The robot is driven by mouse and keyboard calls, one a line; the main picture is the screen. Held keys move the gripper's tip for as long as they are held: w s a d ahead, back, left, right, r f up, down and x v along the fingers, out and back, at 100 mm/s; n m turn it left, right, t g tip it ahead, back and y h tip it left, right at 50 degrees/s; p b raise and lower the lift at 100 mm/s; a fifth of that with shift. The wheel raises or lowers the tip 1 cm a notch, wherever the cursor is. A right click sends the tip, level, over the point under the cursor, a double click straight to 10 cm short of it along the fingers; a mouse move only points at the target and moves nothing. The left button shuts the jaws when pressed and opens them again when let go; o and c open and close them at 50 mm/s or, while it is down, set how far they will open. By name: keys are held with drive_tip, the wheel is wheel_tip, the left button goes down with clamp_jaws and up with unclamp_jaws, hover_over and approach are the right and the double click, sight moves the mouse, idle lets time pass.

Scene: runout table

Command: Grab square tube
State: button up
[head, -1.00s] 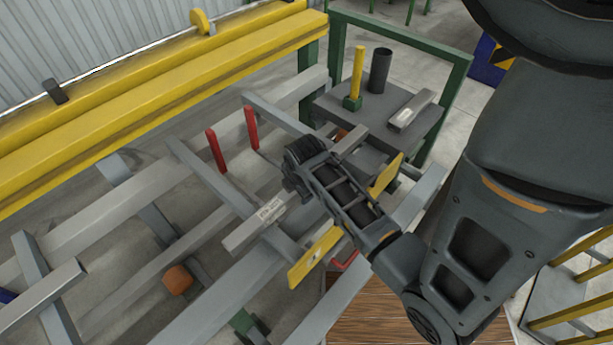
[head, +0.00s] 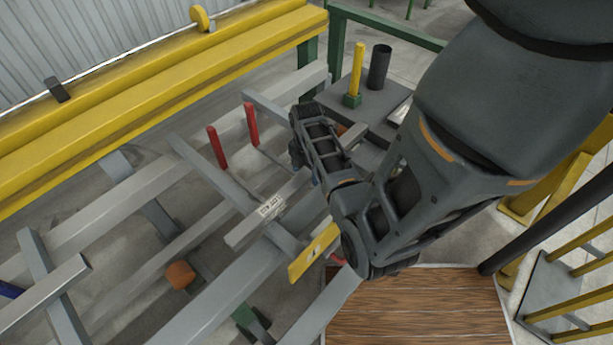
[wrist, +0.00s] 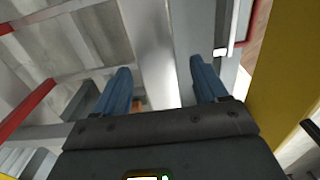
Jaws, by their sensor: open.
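The square tube (head: 243,232) is a light grey bar with a printed white label. It lies slanting across the grey rails in the head view, and its far part is hidden behind my wrist. In the wrist view, a grey bar (wrist: 150,40), apparently this tube, runs lengthwise between the blue fingers. My gripper (wrist: 160,78) is open, with one finger on each side of the bar as seen from the wrist. Whether the fingers are level with it or still above it, I cannot tell. In the head view, the fingers are mostly hidden behind my wrist.
Two red posts (head: 217,148) stand left of my wrist. A yellow plate (head: 312,255) stands close on the near side. A grey table (head: 375,122) behind carries a yellow post (head: 357,72) and a dark cylinder (head: 379,67). A yellow beam (head: 150,105) runs along the back.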

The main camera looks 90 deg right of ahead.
drive_tip(key=shift+f, duration=0.9)
clamp_jaws()
